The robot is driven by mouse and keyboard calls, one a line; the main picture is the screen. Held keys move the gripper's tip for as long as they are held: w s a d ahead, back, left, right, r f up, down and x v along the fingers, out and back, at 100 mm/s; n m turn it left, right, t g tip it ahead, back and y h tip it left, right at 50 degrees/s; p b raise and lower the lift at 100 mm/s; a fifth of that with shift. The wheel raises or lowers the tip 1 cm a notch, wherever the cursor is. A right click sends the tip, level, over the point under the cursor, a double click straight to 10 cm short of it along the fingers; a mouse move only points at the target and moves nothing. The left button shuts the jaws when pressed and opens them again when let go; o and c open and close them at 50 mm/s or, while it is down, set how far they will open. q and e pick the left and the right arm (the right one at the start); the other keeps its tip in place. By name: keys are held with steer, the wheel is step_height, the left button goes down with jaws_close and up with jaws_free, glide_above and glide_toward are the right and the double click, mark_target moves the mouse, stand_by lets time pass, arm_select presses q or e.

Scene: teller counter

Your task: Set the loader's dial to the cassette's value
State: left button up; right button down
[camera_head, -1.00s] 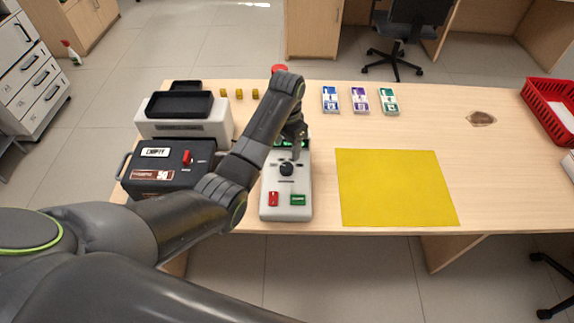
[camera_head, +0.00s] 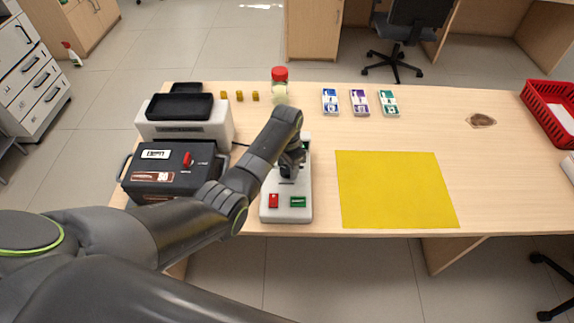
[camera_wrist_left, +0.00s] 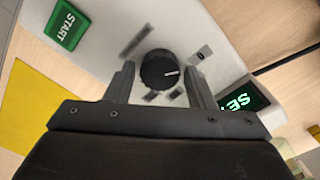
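The loader (camera_head: 287,213) is a pale grey box on the counter with a red button (camera_head: 273,200) and a green START button (camera_head: 298,202), which also shows in the left wrist view (camera_wrist_left: 67,24). Its round black dial (camera_wrist_left: 158,70) has a white pointer line. My left gripper (camera_wrist_left: 160,66) is open above the loader, a fingertip on either side of the dial with apparent gaps. In the head view my left gripper (camera_head: 290,170) largely hides the dial. The black cassette (camera_head: 160,169) has a red lever and a brown label with a number, too small to read surely. My right gripper is not in view.
A lit green display (camera_wrist_left: 245,100) is partly visible beside the gripper. A white machine with a black tray (camera_head: 180,106) stands behind the cassette. A red-lidded jar (camera_head: 280,84), several yellow pieces and banknote bundles (camera_head: 359,102) are at the back. A yellow mat (camera_head: 395,190) lies right.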

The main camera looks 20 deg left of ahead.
arm_select(q)
steer(key=c, duration=0.7)
steer(key=m+p, duration=0.2)
steer(key=m, duration=0.1)
steer(key=shift+r, duration=0.15)
steer(key=m+p, duration=0.1)
steer(key=m, duration=0.2)
steer(key=shift+p, duration=0.3)
steer(key=shift+m, duration=0.9)
steer(key=o, duration=1)
